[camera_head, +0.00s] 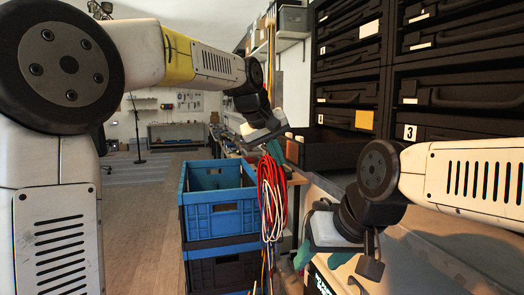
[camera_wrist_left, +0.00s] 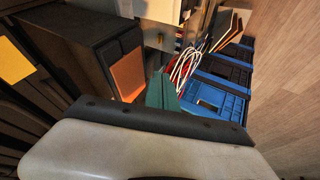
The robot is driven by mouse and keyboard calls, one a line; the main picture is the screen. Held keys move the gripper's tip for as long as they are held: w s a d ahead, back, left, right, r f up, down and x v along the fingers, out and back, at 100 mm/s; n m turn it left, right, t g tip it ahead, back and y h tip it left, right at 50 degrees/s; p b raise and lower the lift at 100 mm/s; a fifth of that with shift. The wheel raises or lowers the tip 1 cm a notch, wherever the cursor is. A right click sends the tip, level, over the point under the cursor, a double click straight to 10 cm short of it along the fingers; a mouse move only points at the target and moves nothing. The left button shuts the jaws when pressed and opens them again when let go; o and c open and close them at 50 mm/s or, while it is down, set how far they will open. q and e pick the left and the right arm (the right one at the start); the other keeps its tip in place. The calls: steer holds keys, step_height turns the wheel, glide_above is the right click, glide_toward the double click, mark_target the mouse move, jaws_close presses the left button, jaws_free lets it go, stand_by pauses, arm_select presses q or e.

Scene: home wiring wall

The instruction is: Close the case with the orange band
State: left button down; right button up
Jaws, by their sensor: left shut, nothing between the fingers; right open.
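A black case sticks out from the shelf wall like a pulled-out drawer (camera_head: 338,156). An orange band (camera_head: 299,132) is on its outer end, and the band also shows in the left wrist view (camera_wrist_left: 128,76). My left gripper (camera_head: 285,146) is shut and empty, with teal fingers beside the case's outer end. Its teal fingertips also show in the left wrist view (camera_wrist_left: 161,92), just right of the band; I cannot tell whether they touch the case. My right gripper (camera_head: 320,258) is open and empty, lower and nearer, in front of the bench.
Other black cases (camera_head: 462,96) fill the shelf wall, one with a yellow label (camera_head: 365,119). Stacked blue crates (camera_head: 219,212) stand left of the case, with red and white cables (camera_head: 271,198) hanging beside them. The wooden floor (camera_head: 142,220) at left is clear.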

mark_target(343, 152)
arm_select(q)
steer(key=shift+w+d, duration=0.15)
steer(key=shift+d, duration=0.55)
steer(key=w+d, duration=0.1)
steer(key=d, duration=0.5)
steer(key=w+d, duration=0.1)
steer(key=d, duration=0.5)
steer(key=w+d, duration=0.1)
steer(key=d, duration=0.5)
steer(key=shift+w+d, duration=0.3)
steer(key=shift+a, duration=0.1)
